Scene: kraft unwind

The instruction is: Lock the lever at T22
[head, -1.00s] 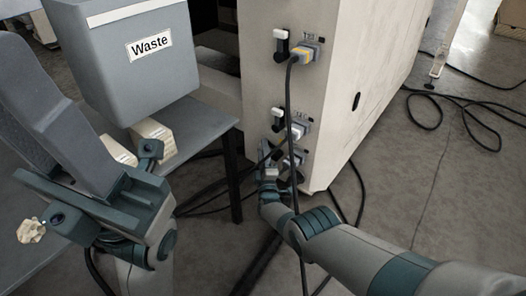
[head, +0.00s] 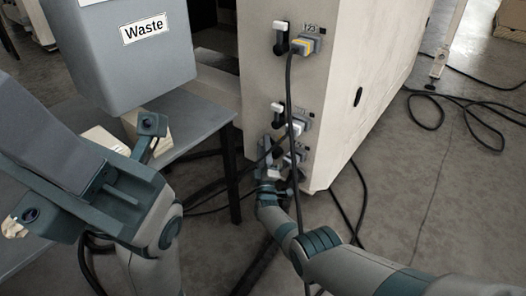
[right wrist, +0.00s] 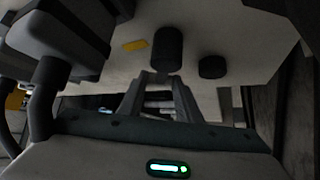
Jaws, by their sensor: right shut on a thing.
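Three sockets with plugs and levers run down the pale cabinet (head: 345,90).
A grey bin marked Waste (head: 130,55) stands on a grey table (head: 190,125) left of the cabinet. A black cable (head: 291,90) hangs from the top plug across the lower sockets and my right arm. More cables (head: 430,110) lie on the floor at right.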

